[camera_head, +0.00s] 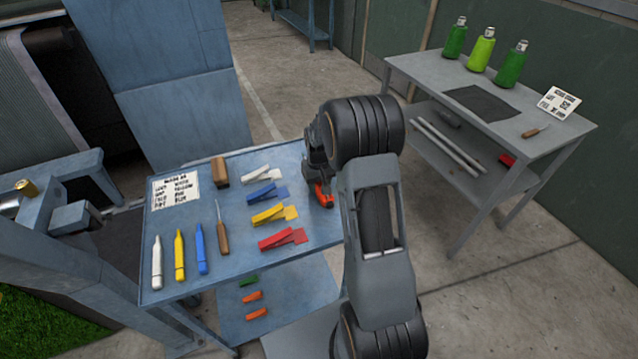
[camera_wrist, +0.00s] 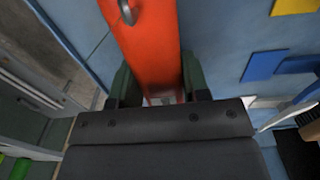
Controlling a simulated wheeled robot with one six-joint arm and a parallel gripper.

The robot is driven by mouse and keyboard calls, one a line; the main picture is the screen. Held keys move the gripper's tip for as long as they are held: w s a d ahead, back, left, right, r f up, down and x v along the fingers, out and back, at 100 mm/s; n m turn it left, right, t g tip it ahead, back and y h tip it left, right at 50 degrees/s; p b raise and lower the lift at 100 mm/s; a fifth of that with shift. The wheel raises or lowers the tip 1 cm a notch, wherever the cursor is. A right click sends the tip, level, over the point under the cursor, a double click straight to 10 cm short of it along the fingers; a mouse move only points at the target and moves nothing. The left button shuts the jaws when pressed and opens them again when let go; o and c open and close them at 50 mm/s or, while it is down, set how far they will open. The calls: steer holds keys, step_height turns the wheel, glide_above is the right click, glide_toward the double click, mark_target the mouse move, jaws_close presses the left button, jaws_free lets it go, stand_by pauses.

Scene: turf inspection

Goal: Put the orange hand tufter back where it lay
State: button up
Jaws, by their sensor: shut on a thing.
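The orange hand tufter (camera_head: 322,195) shows in the head view at the right edge of the blue table (camera_head: 205,278), partly hidden by my arm. In the wrist view the orange tufter body (camera_wrist: 150,45) runs up from between the jaws, with a grey metal part on it. My gripper (camera_wrist: 160,90) is shut on it; in the head view my gripper (camera_head: 318,170) is over the table's right side. I cannot tell whether the tufter touches the table top.
On the blue table lie white (camera_head: 262,174), blue (camera_head: 267,194), yellow (camera_head: 274,214) and red (camera_head: 282,239) clips, several markers, an awl (camera_head: 222,232), a wooden block (camera_head: 220,171) and a card (camera_head: 175,190). A grey table (camera_head: 420,68) with green bottles stands at right.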

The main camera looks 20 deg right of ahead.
steer(key=shift+f, duration=0.15)
steer(key=o, duration=1.1)
steer(key=s+a+r, duration=0.1)
steer(key=s+r, duration=0.1)
steer(key=r, duration=0.6)
steer(key=s+a+r, duration=0.1)
steer(key=a+r, duration=0.1)
steer(key=r, duration=0.6)
steer(key=s+a+r+t, duration=0.1)
steer(key=s+a+t, duration=0.1)
steer(key=s, duration=0.7)
steer(key=s+a+r+t, duration=0.1)
steer(key=s+a+t, duration=0.1)
steer(key=s+a, duration=0.3)
steer(key=shift+s+a+n+b, duration=0.2)
steer(key=shift+s+n+b, duration=0.25)
steer(key=shift+s, duration=1.4)
steer(key=shift+r, duration=0.15)
